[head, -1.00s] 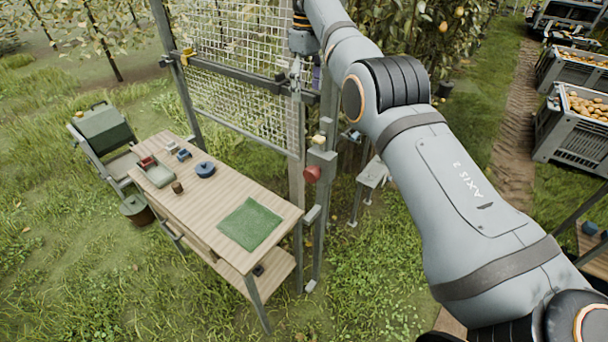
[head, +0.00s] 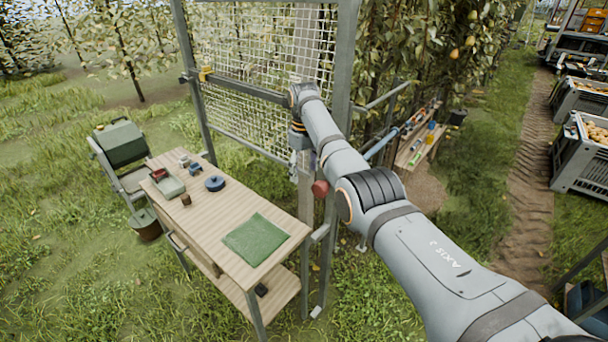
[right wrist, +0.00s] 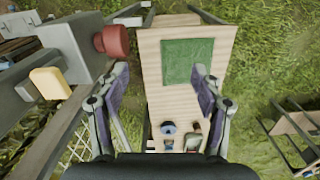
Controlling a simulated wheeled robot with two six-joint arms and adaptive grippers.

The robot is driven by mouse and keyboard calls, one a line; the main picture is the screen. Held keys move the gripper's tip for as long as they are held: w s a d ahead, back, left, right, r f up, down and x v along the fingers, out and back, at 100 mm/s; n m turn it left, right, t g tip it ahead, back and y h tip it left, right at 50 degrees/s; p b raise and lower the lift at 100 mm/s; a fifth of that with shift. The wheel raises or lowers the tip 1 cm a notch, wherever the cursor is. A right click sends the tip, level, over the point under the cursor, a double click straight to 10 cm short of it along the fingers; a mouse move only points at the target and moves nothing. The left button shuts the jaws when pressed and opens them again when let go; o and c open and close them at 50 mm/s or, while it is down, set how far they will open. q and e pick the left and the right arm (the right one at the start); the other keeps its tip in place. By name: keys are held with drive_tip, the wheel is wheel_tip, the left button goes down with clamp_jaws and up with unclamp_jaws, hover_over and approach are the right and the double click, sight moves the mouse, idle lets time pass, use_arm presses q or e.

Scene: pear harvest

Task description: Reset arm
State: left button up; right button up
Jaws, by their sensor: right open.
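My right arm reaches across the head view from the lower right. Its right gripper (head: 299,168) hangs in front of the gate post, beside a red knob (head: 320,188), with its fingers small in this view. In the right wrist view the right gripper (right wrist: 160,78) is open, its two fingers wide apart with nothing between them but the table below. The red knob (right wrist: 114,41) on a grey box shows just left of the left finger there. I cannot tell whether the gripper touches anything. My left gripper is not in view.
A wooden table (head: 210,222) stands left of the gate with a green mat (head: 255,239), a blue round item (head: 214,183) and small containers. A wire mesh gate (head: 265,75) rises behind it. A tool shelf (head: 420,147) and pear crates (head: 583,155) are at right. Grass lies open at left.

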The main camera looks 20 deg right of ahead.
drive_tip(key=shift+a+f, duration=0.1)
drive_tip(key=shift+f, duration=0.2)
drive_tip(key=shift+s, duration=0.1)
drive_tip(key=s+d+f+m+b, duration=0.1)
drive_tip(key=s+f, duration=0.1)
drive_tip(key=f, duration=1.2)
drive_tip(key=s+f+b, duration=0.1)
drive_tip(key=s+f, duration=0.2)
drive_tip(key=f, duration=1.1)
drive_tip(key=s+d+f+m+b, duration=0.1)
drive_tip(key=s+f, duration=0.5)
drive_tip(key=f, duration=0.3)
drive_tip(key=s+f+m+b, duration=0.1)
drive_tip(key=s+f, duration=0.4)
drive_tip(key=f, duration=0.5)
drive_tip(key=s+d+f+b, duration=0.1)
drive_tip(key=s+f, duration=1.3)
drive_tip(key=s, duration=0.4)
drive_tip(key=s+f+b, duration=0.1)
drive_tip(key=s+f, duration=0.2)
drive_tip(key=s, duration=0.9)
drive_tip(key=s+d+f+m+t+b, duration=0.1)
drive_tip(key=s+f, duration=0.3)
drive_tip(key=s, duration=0.8)
drive_tip(key=shift+d+f+m+h, duration=0.15)
drive_tip(key=shift+f+m+h, duration=0.15)
drive_tip(key=shift+h, duration=0.1)
